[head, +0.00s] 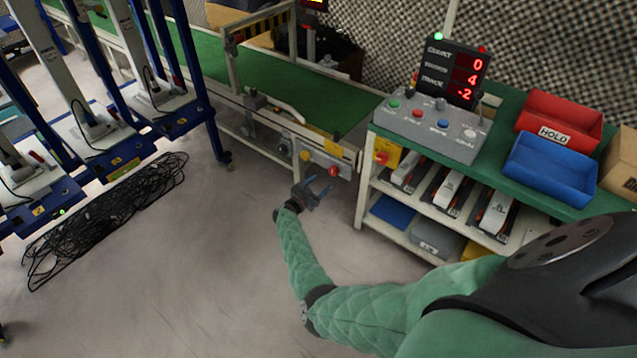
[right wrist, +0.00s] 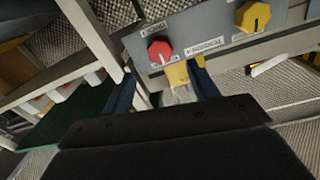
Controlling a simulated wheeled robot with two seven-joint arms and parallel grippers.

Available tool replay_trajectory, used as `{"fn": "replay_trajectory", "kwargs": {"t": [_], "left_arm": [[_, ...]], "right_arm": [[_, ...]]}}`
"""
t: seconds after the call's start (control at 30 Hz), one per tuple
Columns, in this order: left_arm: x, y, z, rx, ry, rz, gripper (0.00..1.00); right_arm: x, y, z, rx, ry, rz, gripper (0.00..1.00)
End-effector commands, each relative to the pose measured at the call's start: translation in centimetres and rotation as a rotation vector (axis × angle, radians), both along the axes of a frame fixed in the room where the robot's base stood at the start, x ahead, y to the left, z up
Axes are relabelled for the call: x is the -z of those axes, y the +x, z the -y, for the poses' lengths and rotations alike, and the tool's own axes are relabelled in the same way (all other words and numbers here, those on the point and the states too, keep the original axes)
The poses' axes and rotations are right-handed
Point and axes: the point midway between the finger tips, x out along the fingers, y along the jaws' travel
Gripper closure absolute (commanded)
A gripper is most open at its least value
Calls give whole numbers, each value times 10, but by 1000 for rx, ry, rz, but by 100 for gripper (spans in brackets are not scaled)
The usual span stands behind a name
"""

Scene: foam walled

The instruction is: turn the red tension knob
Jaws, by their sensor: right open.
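The red tension knob (head: 334,171) sits on a grey control panel (head: 322,163) on the side of the green conveyor. In the right wrist view the red knob (right wrist: 160,50) is six-sided, with a light mark and small labels beside it. A yellow knob (head: 305,156) is on the same panel and also shows in the right wrist view (right wrist: 253,16). My right gripper (head: 313,193) is open and empty, below and a little left of the red knob. In the right wrist view the knob lies beyond the gap between the fingertips (right wrist: 162,74), apart from them. My left gripper is out of view.
A green-topped bench (head: 511,110) stands to the right, with a console (head: 430,125), a red bin (head: 560,118) and a blue bin (head: 550,167). A yellow box with a red button (head: 385,155) is near its left corner. Black cables (head: 105,215) lie on the left floor.

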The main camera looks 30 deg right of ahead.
Motion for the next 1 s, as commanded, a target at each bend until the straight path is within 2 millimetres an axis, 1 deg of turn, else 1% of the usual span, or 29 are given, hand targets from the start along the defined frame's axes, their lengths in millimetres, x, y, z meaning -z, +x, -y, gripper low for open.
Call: {"fn": "replay_trajectory", "kwargs": {"t": [0.3, 0.5, 0.7, 0.93, 0.97, 1.0], "left_arm": [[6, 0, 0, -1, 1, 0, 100], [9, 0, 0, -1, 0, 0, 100], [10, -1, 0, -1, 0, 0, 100], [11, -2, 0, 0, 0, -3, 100], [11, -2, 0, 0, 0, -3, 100], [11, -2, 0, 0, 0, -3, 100]], "right_arm": [[-1, 15, 41, 0, -4, 1, 41], [-1, 24, 61, -2, -3, 1, 41], [-1, 27, 70, -3, -1, 1, 41], [-1, 27, 70, -3, -2, 2, 41], [-1, 27, 70, -3, -2, 2, 45], [-1, 27, 70, -3, -2, 2, 53]]}}
